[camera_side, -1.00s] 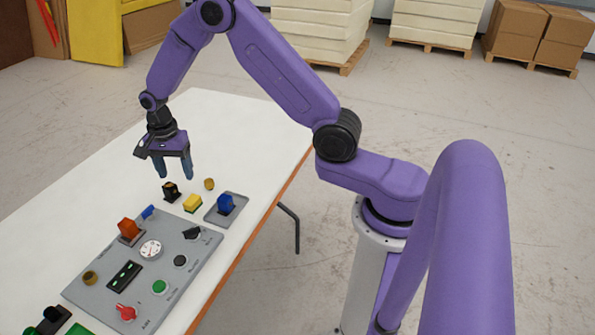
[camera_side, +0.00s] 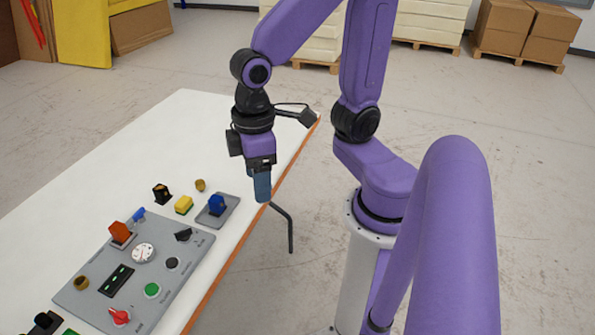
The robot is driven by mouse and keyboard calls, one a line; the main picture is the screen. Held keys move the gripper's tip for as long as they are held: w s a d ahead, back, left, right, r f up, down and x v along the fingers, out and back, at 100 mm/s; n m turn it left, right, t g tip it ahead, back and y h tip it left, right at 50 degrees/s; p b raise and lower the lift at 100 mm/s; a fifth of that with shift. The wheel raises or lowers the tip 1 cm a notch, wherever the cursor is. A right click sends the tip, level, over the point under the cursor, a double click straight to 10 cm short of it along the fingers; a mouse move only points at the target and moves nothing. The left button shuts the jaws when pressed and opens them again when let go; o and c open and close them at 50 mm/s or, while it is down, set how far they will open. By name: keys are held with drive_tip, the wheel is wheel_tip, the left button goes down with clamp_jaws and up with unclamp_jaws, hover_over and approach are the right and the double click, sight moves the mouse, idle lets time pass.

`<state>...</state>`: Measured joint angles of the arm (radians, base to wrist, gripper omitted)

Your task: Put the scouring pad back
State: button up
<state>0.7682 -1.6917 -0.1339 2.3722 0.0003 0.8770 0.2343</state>
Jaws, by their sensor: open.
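No piece is plainly marked as the scouring pad. A small yellow block (camera_side: 184,205) lies on the white table, just behind the grey control panel. A green piece (camera_side: 70,332) shows at the bottom left, mostly cut off by the frame. My gripper (camera_side: 262,198) hangs near the right edge of the table, to the right of the blue block (camera_side: 217,203). It points down and looks empty. Its fingers are seen edge-on, one behind the other, so the gap between them is hidden.
The blue block sits on a small grey plate (camera_side: 230,214). A black piece (camera_side: 161,194) and a brass knob (camera_side: 200,185) stand near the yellow block. The grey panel (camera_side: 200,262) carries a dial, buttons and switches. The far table (camera_side: 170,130) is clear.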

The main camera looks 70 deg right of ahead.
drive_tip(key=s+d+n, duration=0.3)
drive_tip(key=s+n, duration=0.1)
drive_tip(key=s, duration=0.2)
drive_tip(key=shift+s+r+n, duration=0.15)
drive_tip(key=shift+s+n, duration=0.15)
idle(0.9)
